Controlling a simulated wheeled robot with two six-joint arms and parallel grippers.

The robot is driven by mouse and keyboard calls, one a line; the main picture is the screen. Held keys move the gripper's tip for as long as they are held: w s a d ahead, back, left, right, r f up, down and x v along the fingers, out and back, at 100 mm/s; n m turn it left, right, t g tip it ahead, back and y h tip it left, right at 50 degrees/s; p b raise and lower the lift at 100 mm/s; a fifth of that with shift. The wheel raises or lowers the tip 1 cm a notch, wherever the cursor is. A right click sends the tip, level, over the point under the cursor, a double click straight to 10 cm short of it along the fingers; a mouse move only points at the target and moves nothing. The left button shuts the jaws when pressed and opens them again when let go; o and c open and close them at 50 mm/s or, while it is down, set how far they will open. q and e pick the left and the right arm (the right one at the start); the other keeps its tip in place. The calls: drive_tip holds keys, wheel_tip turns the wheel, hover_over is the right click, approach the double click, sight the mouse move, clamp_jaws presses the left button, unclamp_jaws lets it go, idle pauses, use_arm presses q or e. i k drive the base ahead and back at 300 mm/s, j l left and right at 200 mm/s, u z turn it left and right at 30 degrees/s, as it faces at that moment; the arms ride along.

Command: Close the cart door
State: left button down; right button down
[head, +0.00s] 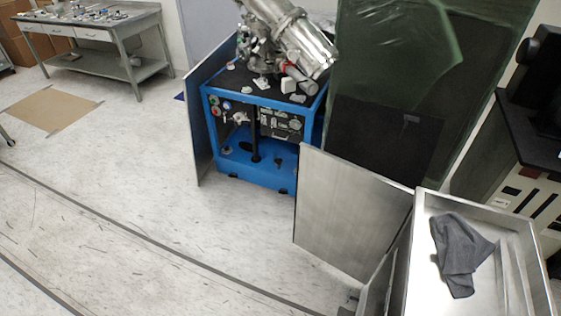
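The metal cart (422,245) stands at the lower right, partly cut off by the bottom edge of the head view. Its flat grey door (350,212) stands open, swung out to the left from the cart's far left corner. A dark grey cloth (458,255) lies crumpled in the cart's top tray. The cart's inside is mostly hidden. Neither of my grippers can be made out in the head view. A small dark shape shows at the bottom edge beside the cart, too cut off to identify.
A blue-framed vacuum machine (255,170) stands behind the door, with an upright grey panel (198,125) at its left. Green sheeting (395,60) hangs behind the cart. A dark bench (530,130) is at right. The floor (150,190) at left is open.

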sight(348, 215)
drive_tip(key=i+j+z, duration=0.1)
drive_tip(key=i+j, duration=0.9)
drive_tip(key=j, duration=0.15)
drive_tip(key=i+j+z, duration=0.15)
drive_tip(key=i+j, duration=0.35)
drive_tip(key=j, duration=0.1)
